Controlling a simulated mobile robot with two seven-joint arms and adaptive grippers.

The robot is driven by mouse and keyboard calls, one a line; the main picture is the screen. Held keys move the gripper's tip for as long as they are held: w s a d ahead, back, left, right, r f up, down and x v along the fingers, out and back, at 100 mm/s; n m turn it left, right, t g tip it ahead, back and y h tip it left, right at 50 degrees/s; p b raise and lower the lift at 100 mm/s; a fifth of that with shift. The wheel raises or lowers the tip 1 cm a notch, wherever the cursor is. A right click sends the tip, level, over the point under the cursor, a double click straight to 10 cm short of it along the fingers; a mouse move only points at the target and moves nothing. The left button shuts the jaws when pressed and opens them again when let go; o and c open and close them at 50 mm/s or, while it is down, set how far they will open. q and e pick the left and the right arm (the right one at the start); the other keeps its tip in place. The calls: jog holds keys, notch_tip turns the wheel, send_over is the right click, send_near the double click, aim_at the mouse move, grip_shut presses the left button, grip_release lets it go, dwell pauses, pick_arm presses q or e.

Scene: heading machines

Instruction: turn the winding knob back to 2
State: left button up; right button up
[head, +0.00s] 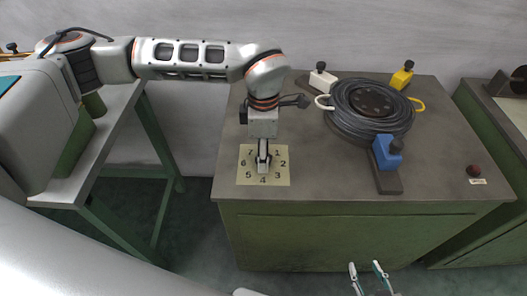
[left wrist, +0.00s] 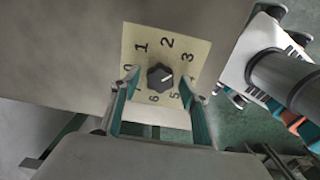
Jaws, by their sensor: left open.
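The winding knob (left wrist: 160,77) is dark and lobed, with a white mark. It sits in the middle of a pale yellow dial plate (left wrist: 150,33) with numbers around it. In the left wrist view the mark points right and slightly up, roughly between 3 and 4. My left gripper (left wrist: 158,86) is open, with one finger on each side of the knob; I cannot tell any contact. In the head view my left gripper (head: 263,166) points down over the dial plate (head: 244,181) and hides the knob. My right gripper (head: 368,272) is open and empty at the bottom edge, in front of the cabinet.
The dial is on the left of a green cabinet's grey top (head: 320,180). A black cable coil (head: 345,125), a white block (head: 322,80), a yellow block (head: 402,77) and a blue clamp (head: 386,152) stand right of it. A dark red button (head: 473,170) is at far right.

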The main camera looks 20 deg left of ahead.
pick_arm(q)
jog(key=c, duration=1.1)
jog(key=shift+n, duration=0.4)
jog(key=n+b, duration=0.1)
jog(key=n, duration=0.2)
jog(key=shift+n, duration=2.5)
jog(key=shift+r, duration=0.1)
jog(key=o, duration=1.1)
